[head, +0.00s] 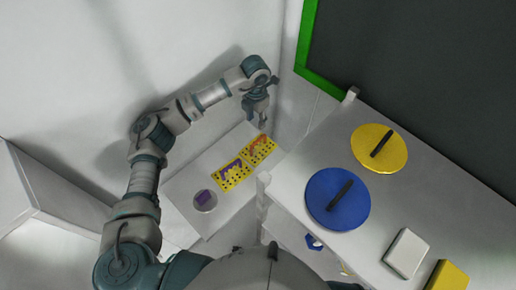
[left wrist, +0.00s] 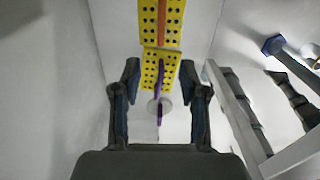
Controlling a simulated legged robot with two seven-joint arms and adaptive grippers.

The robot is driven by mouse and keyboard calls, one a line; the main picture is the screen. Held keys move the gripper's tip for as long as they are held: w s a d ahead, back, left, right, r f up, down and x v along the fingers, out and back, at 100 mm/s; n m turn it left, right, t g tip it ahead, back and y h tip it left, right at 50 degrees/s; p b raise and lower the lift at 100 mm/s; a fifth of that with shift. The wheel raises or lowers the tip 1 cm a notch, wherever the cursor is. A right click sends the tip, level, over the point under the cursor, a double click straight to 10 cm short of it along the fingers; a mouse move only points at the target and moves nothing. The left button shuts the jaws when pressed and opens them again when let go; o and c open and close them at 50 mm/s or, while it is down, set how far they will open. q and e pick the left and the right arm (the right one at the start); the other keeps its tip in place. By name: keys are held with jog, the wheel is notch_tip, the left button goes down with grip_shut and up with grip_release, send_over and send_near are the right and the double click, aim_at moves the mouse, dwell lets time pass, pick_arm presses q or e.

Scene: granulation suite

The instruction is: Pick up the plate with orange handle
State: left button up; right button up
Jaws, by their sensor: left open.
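The plate with the orange handle (head: 262,147) is a yellow perforated plate lying flat at the far end of a small white table. It also shows at the top of the left wrist view (left wrist: 150,30), with its orange bar lengthwise. My left gripper (head: 263,121) is just above and beyond its far end in the head view. The left wrist view shows its two fingers (left wrist: 159,72) apart with nothing gripped. A similar yellow plate with a purple handle (head: 229,180) adjoins it. My right gripper is not in view.
A round grey disc with a purple handle (head: 205,205) lies at the table's near end. White walls stand close behind and left. A white shelf (head: 300,160) at right bears a blue disc (head: 325,205), a yellow disc (head: 368,143) and blocks. Below it hangs a blue hexagonal piece (head: 313,242).

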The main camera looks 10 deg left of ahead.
pick_arm(q)
jog(key=b, duration=0.3)
send_over(258, 140)
notch_tip(258, 140, down, 8)
jog(key=shift+w+r, duration=0.15)
jog(key=shift+r, duration=0.05)
jog(key=shift+s+f+b, duration=0.2)
jog(key=shift+f+b, duration=0.2)
jog(key=shift+f, duration=0.1)
jog(key=f+b, duration=0.2)
jog(key=f, duration=0.2)
jog(key=shift+w, duration=0.2)
jog(key=shift+f, duration=0.15)
jog(key=shift+r, duration=0.2)
jog(key=shift+c, duration=0.2)
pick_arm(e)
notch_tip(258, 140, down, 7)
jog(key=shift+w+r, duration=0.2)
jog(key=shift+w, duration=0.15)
pick_arm(q)
grip_shut()
